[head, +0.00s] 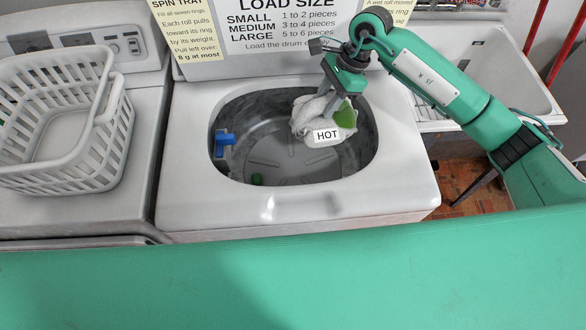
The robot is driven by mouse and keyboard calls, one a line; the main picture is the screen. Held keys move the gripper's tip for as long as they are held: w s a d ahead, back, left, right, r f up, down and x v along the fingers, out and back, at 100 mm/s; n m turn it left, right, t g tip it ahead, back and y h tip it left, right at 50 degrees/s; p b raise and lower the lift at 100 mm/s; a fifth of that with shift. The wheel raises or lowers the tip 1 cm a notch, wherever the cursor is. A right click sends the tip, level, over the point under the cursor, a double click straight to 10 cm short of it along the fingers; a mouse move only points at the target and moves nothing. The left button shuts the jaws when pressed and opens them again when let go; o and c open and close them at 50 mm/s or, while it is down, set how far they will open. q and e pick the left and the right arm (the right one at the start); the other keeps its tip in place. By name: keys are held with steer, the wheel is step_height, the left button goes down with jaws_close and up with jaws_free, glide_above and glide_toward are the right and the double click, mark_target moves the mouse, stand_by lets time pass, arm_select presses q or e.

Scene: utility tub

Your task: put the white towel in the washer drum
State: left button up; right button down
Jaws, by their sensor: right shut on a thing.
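The white towel (308,115) is bunched up at the opening of the washer drum (262,115), toward its right side. My right gripper (342,92) is shut on the towel from above. The towel hangs over the drum, and I cannot tell whether it touches the drum inside. My left gripper is not in view.
A blue fitting (225,140) sits at the drum's left wall, and a small green thing (257,179) lies low inside. A white basket (70,155) stands on the machine at left. A sink (490,75) is at right. The washer's white rim (395,195) is clear.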

steer(key=shift+w+a+f+m, duration=0.15)
steer(key=shift+w+m, duration=0.1)
steer(key=shift+m, duration=0.25)
steer(key=shift+w+f, duration=0.15)
steer(key=shift+w, duration=0.05)
step_height(320, 180, down, 20)
steer(key=p, duration=0.5)
steer(key=shift+f+b, duration=0.55)
steer(key=shift+b, duration=0.3)
steer(key=c, duration=0.9)
jaws_free()
